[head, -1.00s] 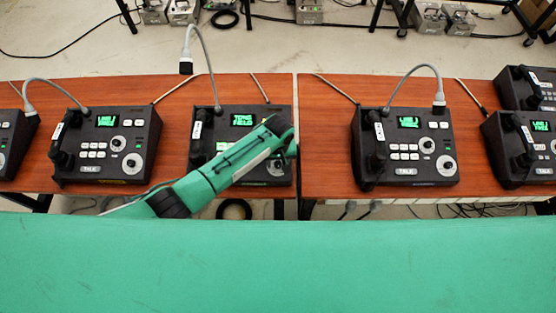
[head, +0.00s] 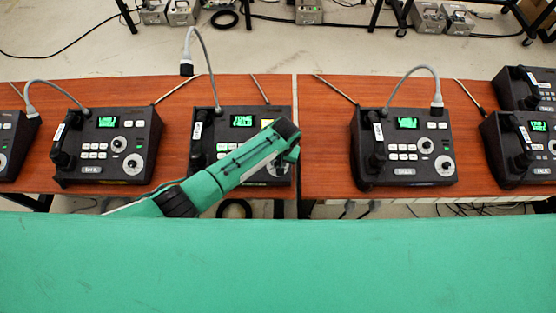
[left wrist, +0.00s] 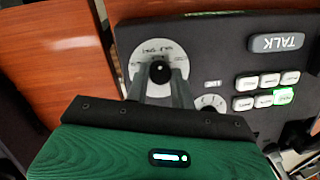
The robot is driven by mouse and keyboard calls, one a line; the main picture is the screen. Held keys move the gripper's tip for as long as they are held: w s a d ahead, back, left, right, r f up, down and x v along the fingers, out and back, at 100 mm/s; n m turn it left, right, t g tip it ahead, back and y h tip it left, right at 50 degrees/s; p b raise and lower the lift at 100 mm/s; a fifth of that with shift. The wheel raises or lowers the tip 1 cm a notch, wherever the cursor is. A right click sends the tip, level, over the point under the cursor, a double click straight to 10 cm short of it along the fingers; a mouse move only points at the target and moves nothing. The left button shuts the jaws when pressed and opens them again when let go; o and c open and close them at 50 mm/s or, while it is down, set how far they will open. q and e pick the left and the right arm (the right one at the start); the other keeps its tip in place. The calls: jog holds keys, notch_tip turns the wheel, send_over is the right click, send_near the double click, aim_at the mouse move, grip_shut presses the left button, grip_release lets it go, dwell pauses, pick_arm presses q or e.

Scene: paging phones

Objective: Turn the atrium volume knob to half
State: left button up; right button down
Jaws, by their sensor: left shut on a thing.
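The phone (head: 240,112) under my left arm is a black desk console with a green screen; I cannot read a clear "atrium" label on it. In the left wrist view its large volume knob (left wrist: 161,71) is black with a white mark, set on a round pale dial (left wrist: 139,66). My left gripper (left wrist: 161,84) is shut on this knob, its two fingers at the knob's sides. In the head view my arm hides the knob and my fingertips. My right gripper is not in view.
Similar phones stand to the left (head: 105,150) and right (head: 405,150) on the brown table (head: 325,100), with more at the right edge. A smaller dial (left wrist: 211,103) and several white buttons, one lit green (left wrist: 284,95), lie close to my fingers. A TALK key (left wrist: 277,42) is farther off.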

pick_arm(q)
jog(key=shift+m+y+p, duration=0.3)
jog(key=shift+m+p, duration=0.05)
jog(key=shift+m, duration=1.35)
jog(key=shift+t, duration=0.3)
jog(key=o, duration=1)
jog(key=shift+d+r, duration=0.1)
notch_tip(320, 180, up, 13)
jog(key=d+b, duration=0.2)
jog(key=b, duration=0.1)
jog(key=shift+s+d+r, duration=0.15)
jog(key=shift+s, duration=0.3)
